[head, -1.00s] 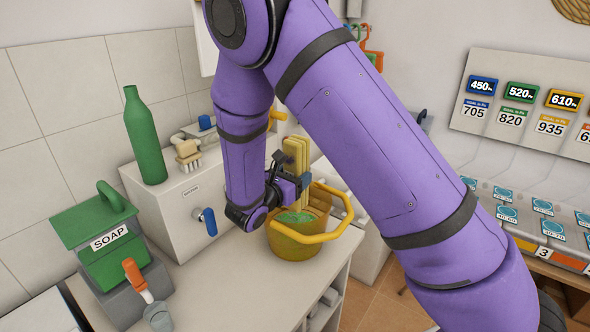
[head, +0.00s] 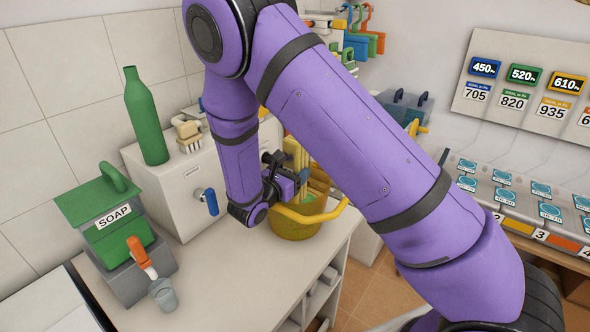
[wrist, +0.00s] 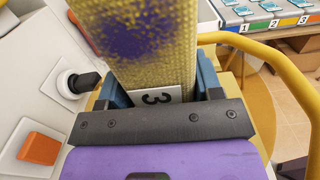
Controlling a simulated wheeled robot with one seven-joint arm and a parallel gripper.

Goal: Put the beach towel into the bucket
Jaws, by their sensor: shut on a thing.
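The folded yellow beach towel (head: 296,153) stands upright in my gripper (head: 290,181), at the bucket. My gripper is at the bucket's rim. The towel's lower end is hidden, so I cannot tell how deep it reaches.
A grey box (head: 172,190) with a blue tap stands left of the bucket, bearing a green bottle (head: 146,118) and a brush (head: 188,135). A soap dispenser (head: 112,235) and small grey cup (head: 163,293) stand at the left. The counter front (head: 240,275) is clear.

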